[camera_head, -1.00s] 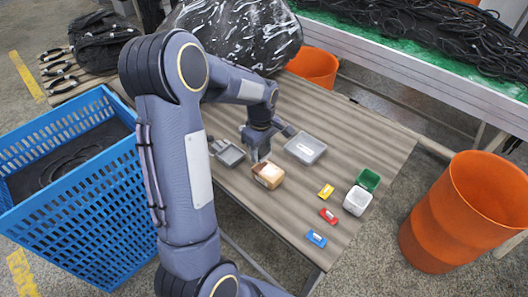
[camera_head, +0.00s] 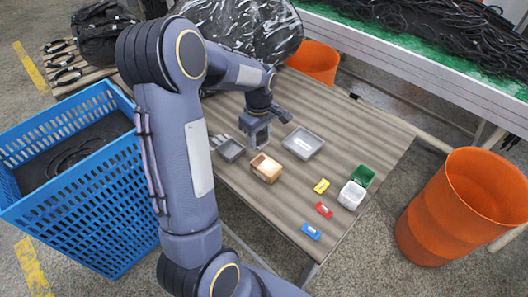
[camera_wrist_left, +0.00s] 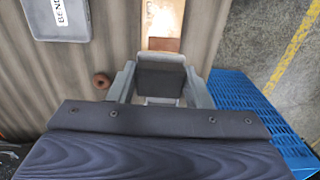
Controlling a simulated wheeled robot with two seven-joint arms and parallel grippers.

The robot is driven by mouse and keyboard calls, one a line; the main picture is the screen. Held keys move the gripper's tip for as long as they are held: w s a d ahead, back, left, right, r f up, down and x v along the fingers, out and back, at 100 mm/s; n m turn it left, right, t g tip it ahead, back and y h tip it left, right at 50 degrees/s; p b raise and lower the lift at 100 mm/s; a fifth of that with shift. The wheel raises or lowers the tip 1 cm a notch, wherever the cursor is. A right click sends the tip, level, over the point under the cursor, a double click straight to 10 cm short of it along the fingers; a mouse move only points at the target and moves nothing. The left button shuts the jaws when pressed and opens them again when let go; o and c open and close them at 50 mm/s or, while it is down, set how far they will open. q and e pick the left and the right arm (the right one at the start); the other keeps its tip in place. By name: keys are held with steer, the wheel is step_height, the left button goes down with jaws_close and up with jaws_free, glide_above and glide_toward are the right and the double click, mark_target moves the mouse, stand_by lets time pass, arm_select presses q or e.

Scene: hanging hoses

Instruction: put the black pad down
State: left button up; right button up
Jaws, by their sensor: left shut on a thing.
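My left gripper (camera_head: 258,146) is over the table, just behind the wooden box. It is shut on a black pad (camera_wrist_left: 160,78), which shows between the two grey fingers in the left wrist view. In the head view the pad cannot be made out clearly. The wooden box (camera_head: 266,168) has a light inside and stands in front of the gripper; its edge also shows at the top of the wrist view (camera_wrist_left: 162,22). A grey tray (camera_head: 316,152) with a white label lies to the right of the gripper. My right gripper is not in view.
Yellow (camera_head: 321,185), red (camera_head: 323,209) and blue (camera_head: 311,231) blocks lie near a white bin (camera_head: 351,195) and a green bin (camera_head: 363,176). A blue crate (camera_head: 95,200) and an orange barrel (camera_head: 425,230) flank the table.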

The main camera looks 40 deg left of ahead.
arm_select(q)
steer(key=s+d+b, duration=0.3)
steer(key=s+b, duration=0.1)
steer(key=s, duration=0.4)
steer(key=s+d+b, duration=0.3)
steer(key=s+b, duration=0.1)
steer(key=s, duration=0.5)
glide_above(234, 177)
steer(key=f, duration=0.9)
steer(key=shift+d, duration=0.2)
steer(key=shift+a+f, duration=0.15)
steer(key=shift+f, duration=0.1)
step_height(234, 177, down, 3)
steer(key=shift+w+f, duration=0.15)
steer(key=shift+b, duration=0.3)
